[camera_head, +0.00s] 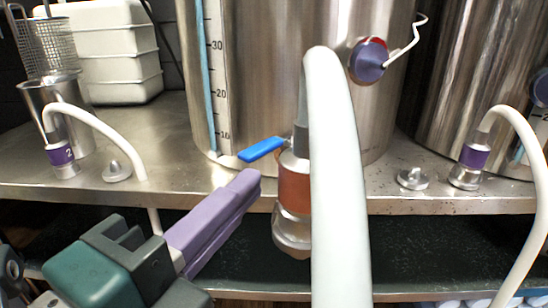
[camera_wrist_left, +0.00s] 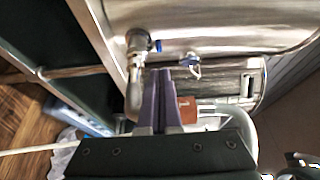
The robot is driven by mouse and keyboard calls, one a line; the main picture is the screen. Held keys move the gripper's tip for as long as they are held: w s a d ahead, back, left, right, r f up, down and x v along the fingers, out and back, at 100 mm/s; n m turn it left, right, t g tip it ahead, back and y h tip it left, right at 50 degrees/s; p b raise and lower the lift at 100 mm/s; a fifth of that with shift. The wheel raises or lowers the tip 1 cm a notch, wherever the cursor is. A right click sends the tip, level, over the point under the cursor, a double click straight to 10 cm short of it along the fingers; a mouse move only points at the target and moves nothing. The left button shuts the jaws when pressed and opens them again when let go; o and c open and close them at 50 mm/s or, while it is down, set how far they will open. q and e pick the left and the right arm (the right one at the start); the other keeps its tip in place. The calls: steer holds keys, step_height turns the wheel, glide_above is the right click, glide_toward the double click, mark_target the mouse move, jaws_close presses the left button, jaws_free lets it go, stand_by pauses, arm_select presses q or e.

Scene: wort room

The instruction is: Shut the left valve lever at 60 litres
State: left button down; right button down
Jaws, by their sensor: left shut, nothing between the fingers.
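The blue valve lever (camera_head: 262,149) sticks out to the left from the valve at the foot of the middle steel tank (camera_head: 275,70). An orange-brown coupling (camera_head: 294,185) hangs below the valve, and a thick white hose (camera_head: 338,180) partly hides the valve body. The scale (camera_head: 219,75) on the tank shows marks 10, 20 and 30; its blue column runs past the top edge, so its upper end is hidden. My left gripper (camera_head: 247,181) has its purple fingers together, empty, just below and left of the lever. The closed fingers also show in the left wrist view (camera_wrist_left: 161,75).
A steel shelf (camera_head: 150,180) carries the tanks. At the left are a purple-collared hose fitting (camera_head: 61,156), a steel cap (camera_head: 117,172) and white containers (camera_head: 112,60). A probe (camera_head: 369,60) sits on the tank. Another tank (camera_head: 475,70) and hose fitting (camera_head: 470,160) are at the right.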

mark_target(276, 146)
arm_select(q)
steer(key=b+x, duration=0.1)
steer(key=x, duration=0.3)
steer(key=shift+w+d, duration=0.2)
steer(key=shift+w, duration=0.2)
steer(key=shift+a, duration=0.1)
steer(key=shift+w+a+m+h+p, duration=0.1)
steer(key=shift+a+m+h+p, duration=0.2)
steer(key=shift+h+p, duration=0.15)
steer(key=shift+g, duration=0.3)
